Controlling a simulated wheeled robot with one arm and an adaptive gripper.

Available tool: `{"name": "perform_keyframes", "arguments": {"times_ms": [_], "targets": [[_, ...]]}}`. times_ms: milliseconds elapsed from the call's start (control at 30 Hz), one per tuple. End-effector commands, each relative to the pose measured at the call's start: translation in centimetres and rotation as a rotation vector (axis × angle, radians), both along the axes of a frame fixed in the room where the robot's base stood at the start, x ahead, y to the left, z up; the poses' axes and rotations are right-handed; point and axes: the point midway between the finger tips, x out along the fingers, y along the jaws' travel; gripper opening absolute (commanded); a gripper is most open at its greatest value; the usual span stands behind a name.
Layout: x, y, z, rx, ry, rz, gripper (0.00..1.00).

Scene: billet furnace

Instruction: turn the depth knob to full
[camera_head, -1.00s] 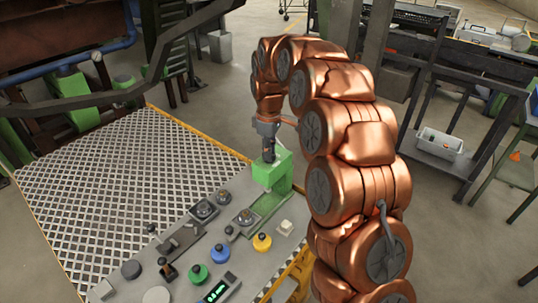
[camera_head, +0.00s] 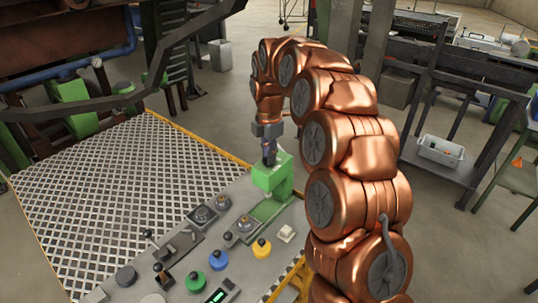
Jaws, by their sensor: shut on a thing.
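My gripper (camera_head: 269,158) points down at the top of a green upright block (camera_head: 272,180) at the far right end of the grey control panel. Its dark fingers are close together, shut on a small part at the block's top, which I take to be the depth knob. The fingers hide most of that part, so its pointer and any marks cannot be read. My copper arm arches in from the right.
A patterned metal plate (camera_head: 110,190) lies left.

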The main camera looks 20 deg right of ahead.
Motion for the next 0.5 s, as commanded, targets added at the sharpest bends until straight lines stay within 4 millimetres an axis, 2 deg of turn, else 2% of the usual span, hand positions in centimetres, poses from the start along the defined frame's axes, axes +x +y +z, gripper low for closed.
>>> {"name": "perform_keyframes", "arguments": {"times_ms": [200, 500], "targets": [[0.02, 0.16, 0.17, 0.002, -0.003, 0.166, 0.0], [0.0, 0.17, 0.15, 0.002, -0.001, 0.308, 0.0]]}}
